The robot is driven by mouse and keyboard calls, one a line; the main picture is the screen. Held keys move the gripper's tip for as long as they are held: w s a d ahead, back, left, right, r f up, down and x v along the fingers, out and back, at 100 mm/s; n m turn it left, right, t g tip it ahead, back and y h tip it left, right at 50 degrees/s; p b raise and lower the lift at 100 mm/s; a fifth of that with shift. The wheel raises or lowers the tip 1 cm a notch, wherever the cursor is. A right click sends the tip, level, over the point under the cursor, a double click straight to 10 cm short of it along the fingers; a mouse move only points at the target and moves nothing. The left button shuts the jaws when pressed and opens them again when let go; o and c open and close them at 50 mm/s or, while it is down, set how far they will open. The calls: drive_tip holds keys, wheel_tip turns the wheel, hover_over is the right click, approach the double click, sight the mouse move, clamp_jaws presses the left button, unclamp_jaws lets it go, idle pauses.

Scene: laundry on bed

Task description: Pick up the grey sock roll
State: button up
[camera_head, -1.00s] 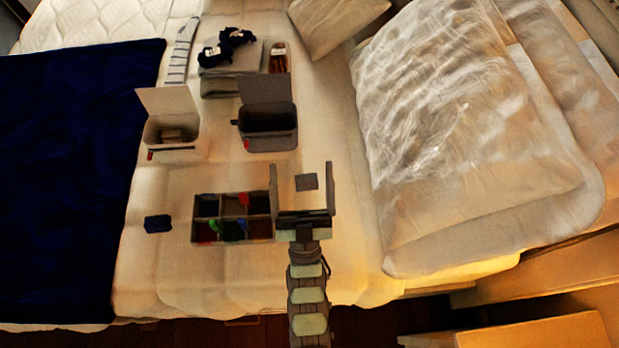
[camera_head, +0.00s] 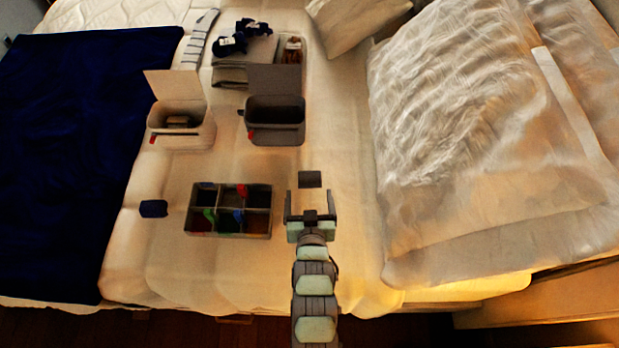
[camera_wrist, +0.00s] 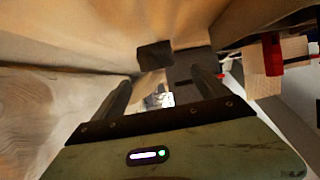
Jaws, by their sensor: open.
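The grey sock roll (camera_head: 310,179) is a small dark grey block lying alone on the cream bed cover, right of the divided box. It also shows in the wrist view (camera_wrist: 155,55), just beyond the fingertips. My gripper (camera_head: 309,198) is open and empty, with its two fingers pointing at the roll from the near side. In the wrist view the fingers (camera_wrist: 162,82) stand apart with nothing between them that I can make out as held. How high the gripper is above the bed is hard to tell.
The divided box (camera_head: 229,236) with coloured items stands left of my gripper, a dark blue roll (camera_head: 153,208) beyond it. Two lidded bins, white (camera_head: 182,138) and grey (camera_head: 277,134), stand farther back. Bed around the roll is clear.

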sight(310, 177)
drive_tip(key=x, duration=0.6)
drive_tip(key=b+x, duration=0.1)
drive_tip(key=x, duration=0.2)
drive_tip(key=shift+w+d+r, duration=0.15)
drive_tip(key=shift+w+r, duration=0.1)
drive_tip(key=shift+w, duration=0.05)
drive_tip(key=shift+s, duration=0.1)
drive_tip(key=shift+c, duration=0.5)
drive_tip(key=c, duration=1.3)
